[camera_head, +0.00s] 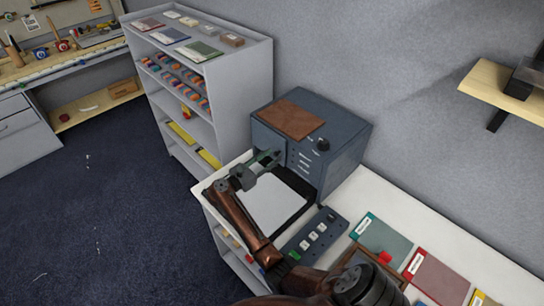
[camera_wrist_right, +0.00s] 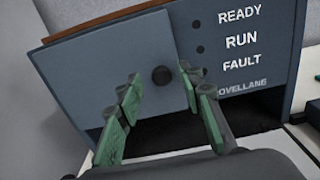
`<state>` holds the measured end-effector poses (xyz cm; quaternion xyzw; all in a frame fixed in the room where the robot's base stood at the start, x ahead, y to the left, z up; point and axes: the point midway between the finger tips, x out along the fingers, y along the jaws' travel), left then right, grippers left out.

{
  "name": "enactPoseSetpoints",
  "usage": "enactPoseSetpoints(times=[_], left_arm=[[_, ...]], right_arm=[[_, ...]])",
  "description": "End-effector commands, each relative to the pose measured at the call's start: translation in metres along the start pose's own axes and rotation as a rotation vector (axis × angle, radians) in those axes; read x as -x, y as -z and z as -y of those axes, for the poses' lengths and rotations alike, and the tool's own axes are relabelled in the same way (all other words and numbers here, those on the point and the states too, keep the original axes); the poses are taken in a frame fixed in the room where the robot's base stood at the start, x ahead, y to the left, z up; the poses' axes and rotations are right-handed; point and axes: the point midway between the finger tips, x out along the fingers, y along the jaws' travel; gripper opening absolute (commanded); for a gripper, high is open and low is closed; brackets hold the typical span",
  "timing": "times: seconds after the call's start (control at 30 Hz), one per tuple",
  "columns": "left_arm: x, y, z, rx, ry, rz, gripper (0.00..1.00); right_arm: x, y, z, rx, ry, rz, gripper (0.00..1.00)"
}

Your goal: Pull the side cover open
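The side cover (camera_wrist_right: 100,68) is a flat blue-grey panel on the left of the machine's face in the right wrist view, with a round black knob (camera_wrist_right: 162,76) near its right edge. The dark blue machine (camera_head: 340,147) stands on the white table in the head view. My right gripper (camera_wrist_right: 160,78) is open, its green-padded fingers on both sides of the knob; I see no clear contact. In the head view my right gripper (camera_head: 267,163) is in front of the cover and hides part of it. I cannot tell whether the cover is ajar. My left gripper is not in view.
A white plate in a dark frame (camera_head: 272,206) lies below my right gripper. A button box (camera_head: 313,236) and coloured folders (camera_head: 385,240) lie to the right. A grey shelf (camera_head: 235,85) stands close on the left. A wooden wall shelf (camera_head: 495,85) is at upper right.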

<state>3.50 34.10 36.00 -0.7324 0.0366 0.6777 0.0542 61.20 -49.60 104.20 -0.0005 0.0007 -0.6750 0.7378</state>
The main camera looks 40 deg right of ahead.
Motion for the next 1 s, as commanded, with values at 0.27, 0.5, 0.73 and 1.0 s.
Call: enactPoseSetpoints(times=[0.27,0.5,0.73,1.0], left_arm=[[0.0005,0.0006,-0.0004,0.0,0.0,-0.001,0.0],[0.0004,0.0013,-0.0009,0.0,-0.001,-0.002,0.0],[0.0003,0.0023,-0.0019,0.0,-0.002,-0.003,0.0],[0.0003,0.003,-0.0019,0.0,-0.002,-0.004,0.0]], right_arm=[[-0.0057,0.0003,0.0017,0.0,0.003,0.0,0.35],[-0.006,0.0002,0.0022,0.0,0.004,0.0,0.22],[-0.006,0.0001,0.0023,0.0,0.004,0.0,0.06],[-0.0059,0.0,0.0023,0.0,0.004,0.0,0.0]])
